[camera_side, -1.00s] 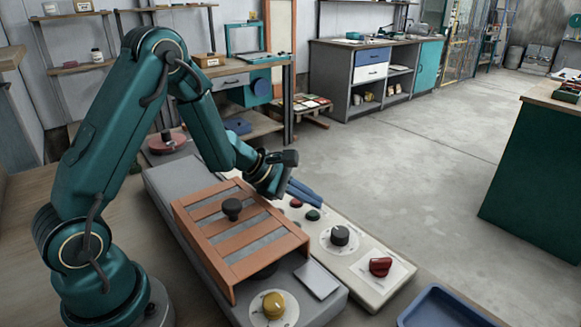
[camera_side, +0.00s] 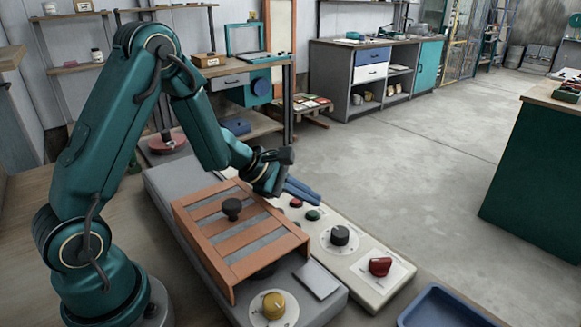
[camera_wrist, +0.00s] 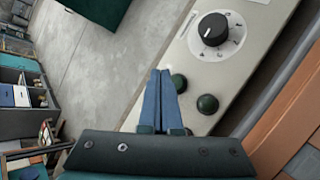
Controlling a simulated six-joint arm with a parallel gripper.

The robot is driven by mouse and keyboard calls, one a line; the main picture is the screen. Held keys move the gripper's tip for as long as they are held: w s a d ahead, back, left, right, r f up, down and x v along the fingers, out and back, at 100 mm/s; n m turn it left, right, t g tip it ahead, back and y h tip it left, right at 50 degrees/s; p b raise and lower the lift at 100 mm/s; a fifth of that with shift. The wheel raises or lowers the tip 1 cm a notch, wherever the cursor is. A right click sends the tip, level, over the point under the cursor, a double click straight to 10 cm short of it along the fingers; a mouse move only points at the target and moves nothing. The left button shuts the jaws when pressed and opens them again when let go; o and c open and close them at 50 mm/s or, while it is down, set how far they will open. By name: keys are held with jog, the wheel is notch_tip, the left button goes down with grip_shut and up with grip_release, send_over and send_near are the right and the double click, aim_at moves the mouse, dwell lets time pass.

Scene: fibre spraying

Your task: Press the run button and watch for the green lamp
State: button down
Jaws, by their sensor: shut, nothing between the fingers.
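My gripper (camera_side: 318,201) has two blue fingers pressed together, with nothing between them. In the wrist view the fingers (camera_wrist: 160,73) reach over the pale control panel (camera_wrist: 240,79). Two dark green round caps stand on that panel: one (camera_wrist: 179,83) just right of the fingertips, another (camera_wrist: 207,104) farther right. Neither looks lit, and I cannot tell which is button or lamp. In the side view a green cap (camera_side: 313,215) and a red cap (camera_side: 296,203) show near the fingers. I cannot tell whether the fingers touch anything. The panel beneath the fingers is hidden.
A black dial (camera_side: 340,236) and a red knob (camera_side: 380,266) stand along the panel. Beside it are an orange slatted cover (camera_side: 223,246) with a black knob and a yellow knob (camera_side: 273,304). A blue tray (camera_side: 440,302) lies at front right.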

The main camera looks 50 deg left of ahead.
jog(key=shift+s+a+f+g, duration=0.1)
jog(key=shift+s+f+g, duration=0.3)
jog(key=shift+s+f, duration=0.5)
jog(key=shift+w+r, duration=0.1)
jog(key=shift+r, duration=2.5)
jog(key=shift+r, duration=0.1)
